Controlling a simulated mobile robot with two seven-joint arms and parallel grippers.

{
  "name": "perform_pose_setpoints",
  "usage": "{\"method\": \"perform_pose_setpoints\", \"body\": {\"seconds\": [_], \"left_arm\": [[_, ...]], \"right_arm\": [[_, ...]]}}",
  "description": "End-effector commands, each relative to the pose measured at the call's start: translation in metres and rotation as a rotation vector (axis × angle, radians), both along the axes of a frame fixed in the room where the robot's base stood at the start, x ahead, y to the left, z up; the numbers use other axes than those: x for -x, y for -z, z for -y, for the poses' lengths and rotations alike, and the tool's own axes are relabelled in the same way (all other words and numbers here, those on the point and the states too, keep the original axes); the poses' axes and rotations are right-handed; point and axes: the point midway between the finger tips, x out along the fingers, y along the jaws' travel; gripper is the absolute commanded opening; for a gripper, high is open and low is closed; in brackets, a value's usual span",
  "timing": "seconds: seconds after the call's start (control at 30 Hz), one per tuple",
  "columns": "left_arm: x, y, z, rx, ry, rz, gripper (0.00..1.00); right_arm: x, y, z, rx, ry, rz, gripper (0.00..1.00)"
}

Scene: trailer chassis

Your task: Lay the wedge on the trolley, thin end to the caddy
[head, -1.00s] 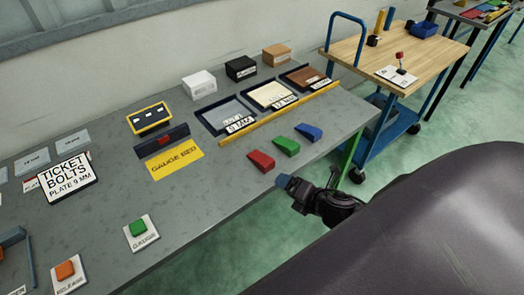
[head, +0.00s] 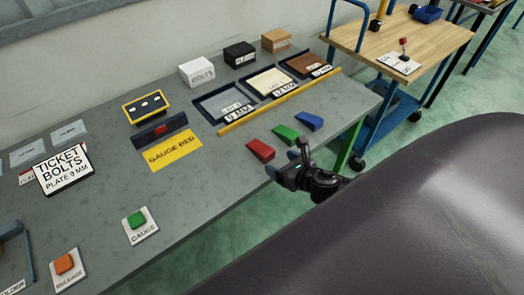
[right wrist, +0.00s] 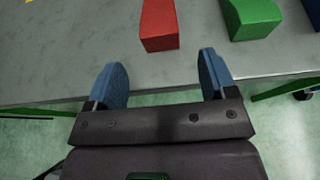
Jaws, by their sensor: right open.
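Three wedges lie on the grey bench near its front right edge: red (head: 260,150), green (head: 286,135) and blue (head: 310,121). My right gripper (head: 286,162) is open and empty at the bench edge, just in front of the red wedge. In the right wrist view, the red wedge (right wrist: 159,25) lies ahead, between the lines of the two blue fingers (right wrist: 160,72) but beyond their tips. The green wedge (right wrist: 252,18) is to its right. The wood-topped trolley (head: 440,45) stands beyond the bench, with a small blue caddy (head: 428,14) at its far side. My left gripper is out of view.
A yellow strip (head: 280,102) runs behind the wedges, in front of several trays. A gauge bed plate (head: 172,151) and a green button (head: 136,219) lie left. A card with a red-knobbed lever (head: 400,64) sits on the trolley, whose blue handle rises at its left.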

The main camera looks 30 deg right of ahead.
Motion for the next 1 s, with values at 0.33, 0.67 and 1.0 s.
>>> {"method": "perform_pose_setpoints", "body": {"seconds": [0.33,0.67,1.0], "left_arm": [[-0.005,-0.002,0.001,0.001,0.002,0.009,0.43],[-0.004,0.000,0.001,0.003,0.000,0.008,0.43],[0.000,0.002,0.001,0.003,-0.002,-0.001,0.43]], "right_arm": [[-0.027,0.006,-0.002,-0.002,0.000,0.002,0.78],[-0.060,0.018,-0.005,-0.001,-0.001,-0.001,0.78],[-0.061,0.018,-0.005,-0.001,-0.001,-0.001,0.65]]}}
